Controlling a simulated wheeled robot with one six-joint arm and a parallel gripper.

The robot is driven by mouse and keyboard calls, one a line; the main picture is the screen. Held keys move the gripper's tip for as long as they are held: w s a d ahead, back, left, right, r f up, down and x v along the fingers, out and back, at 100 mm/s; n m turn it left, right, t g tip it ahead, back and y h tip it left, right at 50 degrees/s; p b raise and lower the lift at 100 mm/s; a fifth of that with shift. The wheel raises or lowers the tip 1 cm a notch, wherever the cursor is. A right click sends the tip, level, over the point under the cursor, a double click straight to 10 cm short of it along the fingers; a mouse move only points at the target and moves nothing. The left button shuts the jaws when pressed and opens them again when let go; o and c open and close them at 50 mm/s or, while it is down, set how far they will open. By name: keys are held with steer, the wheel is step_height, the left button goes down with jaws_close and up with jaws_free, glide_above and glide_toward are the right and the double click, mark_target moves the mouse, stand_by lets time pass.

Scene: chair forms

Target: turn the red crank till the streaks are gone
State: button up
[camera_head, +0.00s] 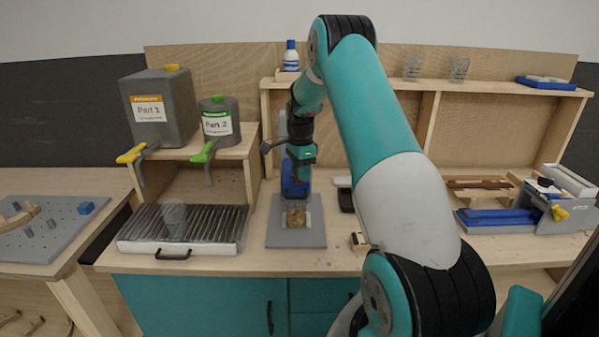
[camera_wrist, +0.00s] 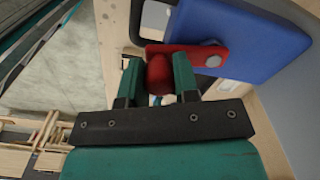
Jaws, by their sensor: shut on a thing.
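A stirring stand with a blue body (camera_head: 294,182) stands on a grey base plate (camera_head: 297,239) in the middle of the workbench. A small cup with orange-brown contents (camera_head: 296,217) sits on the plate under the blue body. Whether the contents have streaks is too small to tell. In the wrist view the red crank arm (camera_wrist: 190,50) joins the blue body (camera_wrist: 245,35). My gripper (camera_wrist: 158,75) is shut on the crank's red knob (camera_wrist: 159,72), one finger on each side. In the head view my gripper (camera_head: 300,158) is above the cup, and the crank is not clearly visible.
Left of the stand is a ribbed drain tray (camera_head: 140,243) with a clear cup (camera_head: 174,218). A grey and blue fixture (camera_head: 500,218) stands at the right. My arm covers the right middle bench.

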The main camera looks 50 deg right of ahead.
steer(key=d+n, duration=0.1)
steer(key=n, duration=0.2)
steer(key=s+d+n+b, duration=0.1)
steer(key=n, duration=0.1)
steer(key=shift+d+n, duration=0.3)
steer(key=w+d+n, duration=0.3)
steer(key=d+n, duration=0.2)
steer(key=n, duration=0.8)
steer(key=shift+d+n, duration=0.2)
steer(key=shift+n, duration=0.1)
steer(key=o, duration=0.9)
steer(key=shift+s, duration=0.1)
